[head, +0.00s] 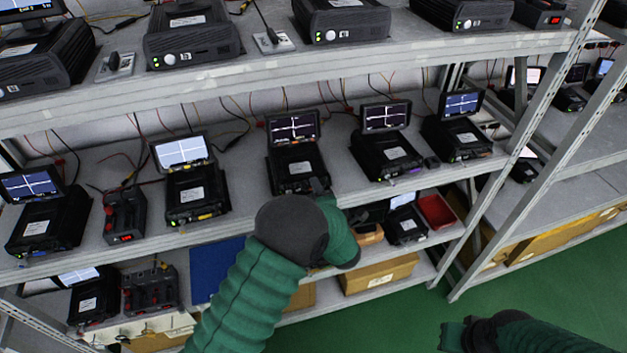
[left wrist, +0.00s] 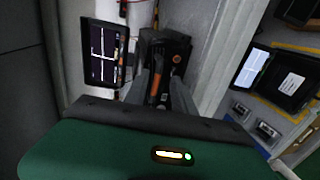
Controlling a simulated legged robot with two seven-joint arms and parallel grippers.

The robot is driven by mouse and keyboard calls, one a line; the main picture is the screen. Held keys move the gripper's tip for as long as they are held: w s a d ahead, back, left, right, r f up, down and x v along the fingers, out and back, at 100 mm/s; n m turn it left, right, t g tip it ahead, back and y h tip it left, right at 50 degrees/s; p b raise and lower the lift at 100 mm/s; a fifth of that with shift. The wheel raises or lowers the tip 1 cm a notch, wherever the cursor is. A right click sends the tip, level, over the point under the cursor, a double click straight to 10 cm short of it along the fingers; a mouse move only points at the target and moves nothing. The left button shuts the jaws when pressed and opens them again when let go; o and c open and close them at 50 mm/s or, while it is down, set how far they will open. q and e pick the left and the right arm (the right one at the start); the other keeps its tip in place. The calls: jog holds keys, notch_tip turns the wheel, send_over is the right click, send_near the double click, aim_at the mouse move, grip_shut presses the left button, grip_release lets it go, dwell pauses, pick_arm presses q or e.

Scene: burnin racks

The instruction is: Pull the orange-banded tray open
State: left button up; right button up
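The tray with the orange band (left wrist: 158,86) is dark and shows in the left wrist view, between and beyond the fingers. In the head view it appears to be the middle unit (head: 298,165) on the middle shelf, under a small lit screen; its lower front is partly hidden by my left wrist. My left gripper (left wrist: 163,88) points at the tray front, its two grey fingers apart on either side of the orange band. I cannot tell whether they touch it. My right gripper (head: 453,335) is low at the bottom right, away from the rack, its fingers unclear.
Similar units stand on both sides: a yellow-banded one (head: 197,195) to the left and a purple-banded one (head: 388,152) to the right. Below are a red bin (head: 436,211) and a cardboard box (head: 378,275). A rack post (head: 525,130) stands at right. Green floor is clear in front.

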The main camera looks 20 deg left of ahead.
pick_arm(q)
jog(key=shift+s+a+r, duration=0.15)
jog(key=shift+s+a, duration=0.05)
jog(key=shift+a, duration=0.45)
jog(key=shift+s+a+r, duration=0.1)
jog(key=shift+s+r, duration=0.05)
jog(key=shift+s, duration=0.15)
jog(key=shift+s+d+r, duration=0.1)
jog(key=shift+s+d, duration=0.05)
jog(key=shift+d, duration=0.1)
jog(key=shift+c, duration=1)
jog(key=shift+d, duration=0.35)
jog(key=shift+c, duration=1.1)
jog(key=shift+w+d, duration=0.2)
jog(key=shift+d, duration=0.15)
grip_shut()
jog(key=shift+a, duration=0.2)
pick_arm(e)
jog(key=shift+s+d+r, duration=0.1)
jog(key=shift+s+r, duration=0.05)
jog(key=shift+s, duration=0.4)
pick_arm(q)
jog(key=shift+d, duration=0.15)
pick_arm(e)
jog(key=shift+d, duration=0.2)
